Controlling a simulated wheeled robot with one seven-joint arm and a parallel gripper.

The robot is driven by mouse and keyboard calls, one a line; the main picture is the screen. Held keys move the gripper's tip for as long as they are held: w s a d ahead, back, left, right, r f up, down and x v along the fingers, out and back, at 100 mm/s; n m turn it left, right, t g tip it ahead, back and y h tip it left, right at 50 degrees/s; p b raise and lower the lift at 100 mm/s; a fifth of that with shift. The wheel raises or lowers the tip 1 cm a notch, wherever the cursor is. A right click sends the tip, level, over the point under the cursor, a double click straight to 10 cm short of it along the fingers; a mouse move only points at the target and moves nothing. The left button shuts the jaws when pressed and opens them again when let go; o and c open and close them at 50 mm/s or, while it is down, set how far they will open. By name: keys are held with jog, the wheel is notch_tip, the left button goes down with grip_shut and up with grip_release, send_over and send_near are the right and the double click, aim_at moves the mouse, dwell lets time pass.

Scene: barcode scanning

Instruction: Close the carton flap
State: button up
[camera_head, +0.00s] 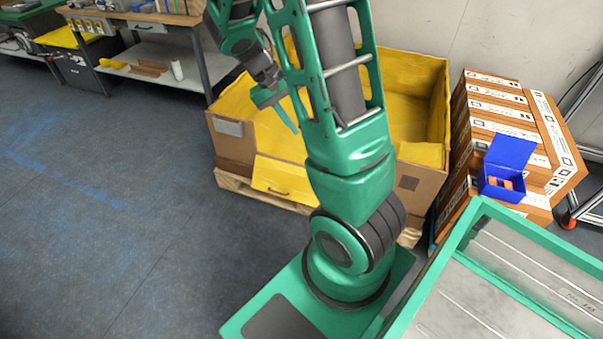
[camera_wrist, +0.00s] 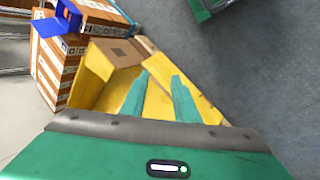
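A small blue carton (camera_head: 502,184) stands on the stack of brown boxes at right, its blue flap (camera_head: 512,150) raised and orange items inside. It also shows at the top left of the wrist view, its blue flap (camera_wrist: 68,16) standing open. A large yellow-lined carton (camera_head: 425,178) sits on a wooden pallet, with a front flap (camera_head: 285,178) hanging outward and down. My gripper (camera_head: 279,108) is over this large carton, well left of the blue one. In the wrist view its green fingers (camera_wrist: 160,76) are apart with nothing between them. My arm hides part of the large carton.
Brown labelled boxes (camera_head: 500,105) are stacked beside the large carton, against the wall. A green-framed metal-topped table (camera_head: 480,290) is at front right. A workbench (camera_head: 150,18) stands at back left. The floor at left is clear.

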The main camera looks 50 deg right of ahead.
jog(key=w+d+f+g+h, duration=0.1)
jog(key=w+d+f+h, duration=0.15)
jog(key=w+f, duration=0.6)
notch_tip(320, 180, down, 31)
jog(key=w+n+t+h, duration=0.2)
jog(key=n+t+h, duration=0.3)
jog(key=n+h, duration=0.45)
jog(key=d+m+h, duration=0.1)
jog(key=d+m, duration=0.1)
jog(key=d, duration=0.9)
jog(key=shift+h, duration=0.3)
jog(key=shift+d, duration=0.1)
grip_shut()
jog(key=shift+r, duration=0.1)
